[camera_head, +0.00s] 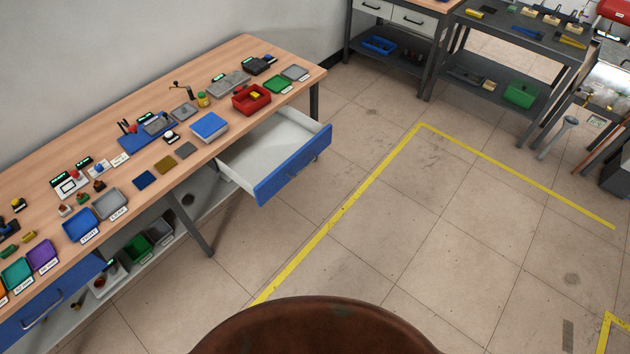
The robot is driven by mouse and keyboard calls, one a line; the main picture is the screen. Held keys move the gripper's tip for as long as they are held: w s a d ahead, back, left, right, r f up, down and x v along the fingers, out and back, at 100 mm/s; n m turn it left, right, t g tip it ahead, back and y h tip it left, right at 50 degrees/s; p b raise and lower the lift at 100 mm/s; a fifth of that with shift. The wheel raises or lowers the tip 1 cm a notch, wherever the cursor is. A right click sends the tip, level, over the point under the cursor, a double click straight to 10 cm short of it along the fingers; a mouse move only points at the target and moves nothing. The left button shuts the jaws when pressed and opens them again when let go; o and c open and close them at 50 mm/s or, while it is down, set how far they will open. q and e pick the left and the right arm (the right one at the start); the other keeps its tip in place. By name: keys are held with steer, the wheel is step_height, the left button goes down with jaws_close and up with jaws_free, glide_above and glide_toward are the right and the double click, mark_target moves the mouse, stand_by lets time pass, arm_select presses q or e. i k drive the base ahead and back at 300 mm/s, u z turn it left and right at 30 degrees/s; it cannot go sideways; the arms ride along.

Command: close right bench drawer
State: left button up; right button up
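The right bench drawer (262,145) is pulled well out from under the right part of the wooden bench (245,55). It has white inner walls and a blue front panel (293,167) facing the aisle. The inside that shows is empty. The drawer's handle is barely visible on the outer side of the front. A second blue drawer (50,308) with a metal handle sits under the bench at the lower left and looks shut. Neither of my grippers shows in the head view.
The bench top holds several trays, including a red bin (251,99) and a blue-topped box (209,127) near the open drawer. A grey bench leg (192,226) stands left of it. The tiled floor right of the drawer is clear, marked with yellow tape (345,212).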

mark_target(262, 160)
steer(key=u, duration=0.4)
steer(key=i, duration=0.9)
